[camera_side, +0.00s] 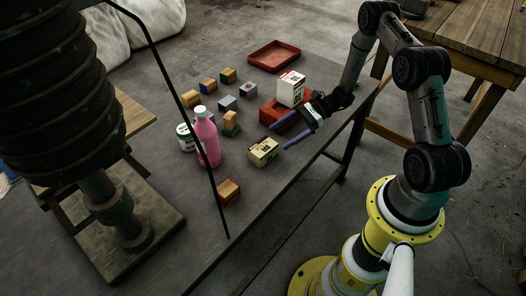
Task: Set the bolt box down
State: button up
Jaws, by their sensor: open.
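A small cream and yellow carton with dark print (264,151) sits on the dark table, just beyond my gripper's fingertips. A white carton with a red top edge (291,88) stands upright at a red bin (270,113); I cannot tell whether it is inside or behind it. The print is too small to tell which carton is the bolt box. My gripper (279,138) has two purple fingers spread apart with nothing between them. It points left, low over the table's right side, in front of the red bin, and hides part of it.
A pink bottle (208,138) and a white-and-green tin (186,138) stand left of the cream carton. Several small coloured blocks lie behind them, and an orange block (229,191) lies nearer the front. An empty red tray (273,56) is at the back. The front table surface (215,235) is mostly bare.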

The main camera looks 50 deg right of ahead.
aim_at(271, 143)
jog(key=shift+x, duration=2.9)
jog(key=shift+s, duration=0.15)
grip_shut()
